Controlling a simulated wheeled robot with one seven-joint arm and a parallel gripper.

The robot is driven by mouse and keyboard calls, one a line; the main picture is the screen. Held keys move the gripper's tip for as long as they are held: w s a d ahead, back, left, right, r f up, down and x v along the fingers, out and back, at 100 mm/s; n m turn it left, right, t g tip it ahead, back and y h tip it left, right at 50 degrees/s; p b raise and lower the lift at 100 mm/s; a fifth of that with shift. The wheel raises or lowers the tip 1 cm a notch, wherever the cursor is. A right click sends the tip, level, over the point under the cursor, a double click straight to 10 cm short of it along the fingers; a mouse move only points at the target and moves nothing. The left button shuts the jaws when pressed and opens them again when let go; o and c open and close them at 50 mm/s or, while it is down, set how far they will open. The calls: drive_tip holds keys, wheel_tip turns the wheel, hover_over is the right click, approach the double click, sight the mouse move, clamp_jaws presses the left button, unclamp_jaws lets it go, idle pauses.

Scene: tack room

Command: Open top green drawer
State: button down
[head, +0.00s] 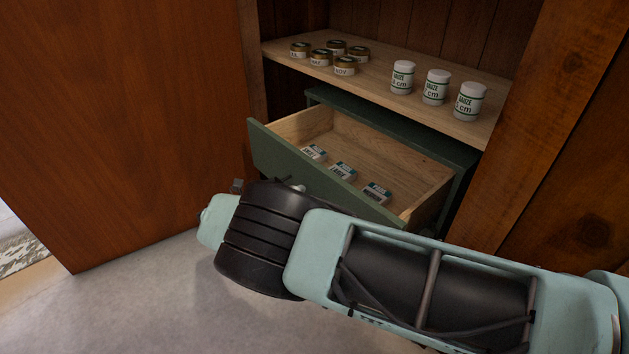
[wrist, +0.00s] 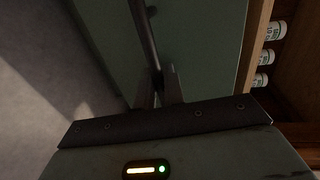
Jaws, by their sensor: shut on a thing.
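The top green drawer (head: 318,179) is pulled out of its green cabinet (head: 400,127), in the head view. Its wooden inside shows, with three small labelled boxes (head: 343,171) lying in it. In the wrist view the green drawer front (wrist: 205,45) fills the middle, with a dark bar handle (wrist: 143,35) running down it. My gripper (wrist: 160,85) is shut on the handle in the wrist view.
A wooden shelf (head: 382,87) above the drawer holds several small round tins (head: 321,57) and three white bottles (head: 436,87). A large wooden door (head: 120,120) stands open on the left. Grey floor (head: 150,290) is clear in front.

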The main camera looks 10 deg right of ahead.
drive_tip(key=shift+f+v, duration=0.2)
drive_tip(key=shift+v, duration=0.85)
drive_tip(key=shift+f+v, duration=0.2)
drive_tip(key=shift+v, duration=0.85)
drive_tip(key=c, duration=1.6)
unclamp_jaws()
drive_tip(key=shift+c, duration=0.2)
drive_tip(key=shift+a, duration=0.1)
drive_tip(key=b+v, duration=0.4)
drive_tip(key=v, duration=1.3)
drive_tip(key=shift+s+a, duration=0.1)
